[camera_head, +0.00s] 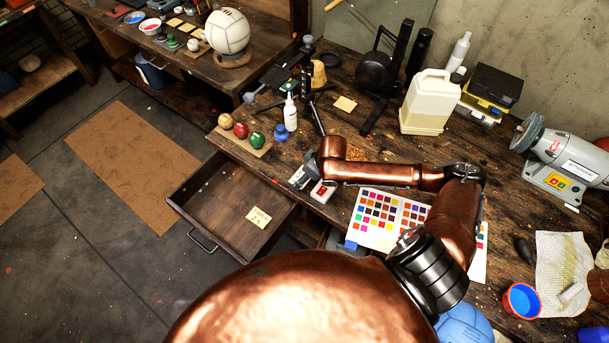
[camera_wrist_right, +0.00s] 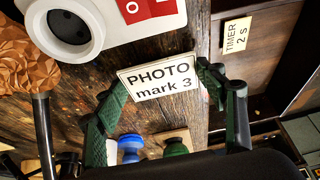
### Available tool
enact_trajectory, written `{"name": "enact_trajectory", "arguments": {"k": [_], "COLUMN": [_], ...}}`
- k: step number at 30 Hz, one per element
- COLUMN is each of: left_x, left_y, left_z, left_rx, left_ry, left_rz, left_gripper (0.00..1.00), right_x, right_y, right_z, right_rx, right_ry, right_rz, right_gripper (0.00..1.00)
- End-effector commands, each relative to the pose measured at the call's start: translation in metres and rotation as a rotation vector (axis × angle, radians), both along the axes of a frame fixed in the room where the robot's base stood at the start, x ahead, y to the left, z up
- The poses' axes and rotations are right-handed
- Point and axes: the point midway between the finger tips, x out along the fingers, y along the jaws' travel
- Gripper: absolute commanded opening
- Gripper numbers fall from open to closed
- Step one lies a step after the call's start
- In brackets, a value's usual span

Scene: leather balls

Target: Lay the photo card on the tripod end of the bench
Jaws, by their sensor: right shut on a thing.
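The photo card (camera_wrist_right: 158,78), white with "PHOTO mark 3" in black, is in the right wrist view between the green fingers of my right gripper (camera_wrist_right: 165,76). The gripper is shut on its two sides. In the head view my right arm reaches over the bench (camera_head: 330,208), and its gripper is mostly hidden near the front edge by the drawer. The black tripod (camera_head: 318,118) stands farther back at the left end of the bench, behind a white bottle (camera_head: 291,112). My left gripper is not in view.
A white device with a red label (camera_head: 322,190) lies at the front edge. The open drawer (camera_head: 215,205) holds a timer label (camera_head: 258,217). A colour chart (camera_head: 378,217) lies right.

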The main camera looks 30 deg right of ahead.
Motion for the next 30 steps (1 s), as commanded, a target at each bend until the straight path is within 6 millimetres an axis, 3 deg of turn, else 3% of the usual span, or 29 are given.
{"name": "enact_trajectory", "arguments": {"k": [8,9,17,26,30], "left_x": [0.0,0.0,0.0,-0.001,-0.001], "left_y": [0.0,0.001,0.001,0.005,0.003], "left_z": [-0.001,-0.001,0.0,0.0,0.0], "left_rx": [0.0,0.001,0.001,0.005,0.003], "left_ry": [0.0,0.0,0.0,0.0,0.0], "left_rz": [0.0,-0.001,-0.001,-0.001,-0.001], "left_gripper": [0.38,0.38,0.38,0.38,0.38], "right_x": [0.0,0.0,0.0,0.0,-0.004], "right_y": [0.0,0.0,0.0,0.0,-0.003], "right_z": [-0.006,-0.005,-0.005,-0.004,0.008], "right_rx": [-0.001,-0.001,0.0,0.0,0.0], "right_ry": [0.0,0.0,0.0,0.0,-0.001], "right_rz": [0.0,0.0,0.0,0.0,-0.001], "right_gripper": [0.48,0.67,0.85,0.85,0.85]}}
